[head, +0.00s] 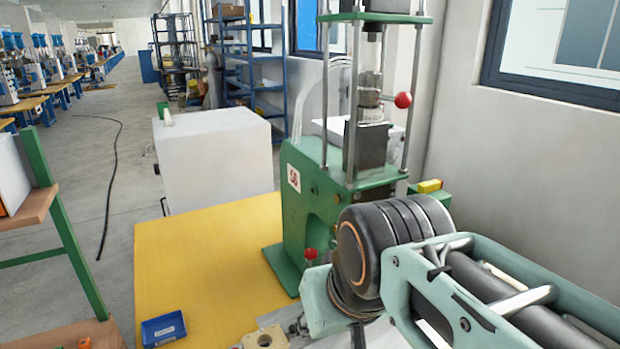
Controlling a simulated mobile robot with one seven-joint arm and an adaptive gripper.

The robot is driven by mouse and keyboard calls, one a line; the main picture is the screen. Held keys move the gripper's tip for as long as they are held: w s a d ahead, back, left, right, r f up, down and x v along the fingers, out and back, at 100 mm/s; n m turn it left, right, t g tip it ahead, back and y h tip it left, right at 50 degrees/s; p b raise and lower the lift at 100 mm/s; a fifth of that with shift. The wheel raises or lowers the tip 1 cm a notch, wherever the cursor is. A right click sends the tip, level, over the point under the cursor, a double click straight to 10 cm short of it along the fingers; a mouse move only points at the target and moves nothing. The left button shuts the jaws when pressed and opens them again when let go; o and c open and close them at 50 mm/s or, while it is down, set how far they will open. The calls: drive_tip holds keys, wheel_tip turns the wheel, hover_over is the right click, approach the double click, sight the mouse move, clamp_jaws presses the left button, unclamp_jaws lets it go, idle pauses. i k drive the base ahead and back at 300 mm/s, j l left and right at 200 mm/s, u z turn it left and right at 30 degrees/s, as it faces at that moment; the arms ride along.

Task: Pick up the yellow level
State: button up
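A small yellow block with a reddish end (429,186) sits on a green ledge of the machine, just above and behind my arm. It looks like the yellow level, but it is too small to be sure. My arm, with a dark round joint and pale green links, crosses the lower right of the head view. It hides part of the machine's base and the table's right side. My gripper is not in view, so I cannot see what it holds.
A green press machine (322,200) with vertical rods and red knobs stands on the yellow table (205,255). A blue tray (163,329) lies at the table's front left. A white cabinet (215,160) stands behind. The table's left middle is clear.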

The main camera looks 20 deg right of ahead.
sight(430, 186)
drive_tip(key=k+l+z, duration=0.15)
drive_tip(key=k+z, duration=0.3)
drive_tip(key=k, duration=0.2)
drive_tip(key=i+l+z, duration=0.15)
drive_tip(key=z, duration=0.25)
drive_tip(key=i+l+z, duration=0.15)
drive_tip(key=z, duration=0.3)
